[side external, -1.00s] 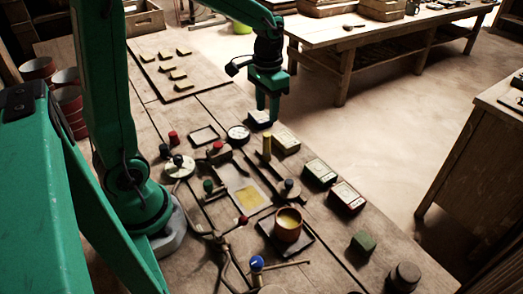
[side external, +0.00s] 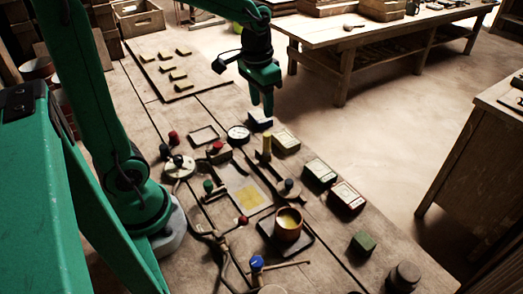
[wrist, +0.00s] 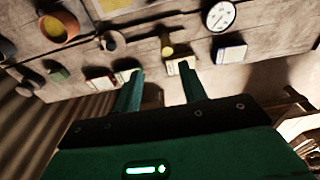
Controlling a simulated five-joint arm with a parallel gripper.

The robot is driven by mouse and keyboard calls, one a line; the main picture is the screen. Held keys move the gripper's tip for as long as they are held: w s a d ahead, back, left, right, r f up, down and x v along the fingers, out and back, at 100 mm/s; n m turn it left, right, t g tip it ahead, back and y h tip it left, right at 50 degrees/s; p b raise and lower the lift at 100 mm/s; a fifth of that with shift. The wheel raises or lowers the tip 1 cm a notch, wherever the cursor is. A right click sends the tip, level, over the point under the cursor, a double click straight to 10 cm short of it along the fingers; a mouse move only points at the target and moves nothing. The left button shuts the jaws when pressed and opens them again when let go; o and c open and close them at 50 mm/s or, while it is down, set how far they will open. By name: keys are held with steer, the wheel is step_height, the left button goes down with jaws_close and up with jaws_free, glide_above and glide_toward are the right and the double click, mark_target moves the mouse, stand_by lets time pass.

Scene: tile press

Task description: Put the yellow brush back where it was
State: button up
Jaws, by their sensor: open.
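An upright yellow-handled piece (side external: 266,145), which looks like the yellow brush, stands on the bench just left of a pale box (side external: 286,142). It also shows in the wrist view (wrist: 166,45), above the space between my fingers; its bristles cannot be made out. My gripper (side external: 262,108) is open and empty, pointing down above and behind it, close over a blue and white block (side external: 260,120). Both fingers (wrist: 162,85) show apart in the wrist view. What place belongs to the brush cannot be told.
An orange-brown pot (side external: 287,230) with yellow inside stands on a dark tray. A round dial (side external: 238,134), a green box (side external: 320,172) and a red box (side external: 347,197) stand nearby. A board with several yellow-topped tiles (side external: 188,96) lies at the back left.

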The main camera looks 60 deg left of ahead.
steer(key=s+d+r+t, duration=0.2)
steer(key=s, duration=0.3)
steer(key=s+d+r+t, duration=0.1)
steer(key=s+r+t, duration=0.1)
steer(key=s, duration=0.4)
steer(key=shift+d+r+t, duration=0.3)
steer(key=shift+d+r, duration=0.05)
steer(key=shift+r, duration=0.35)
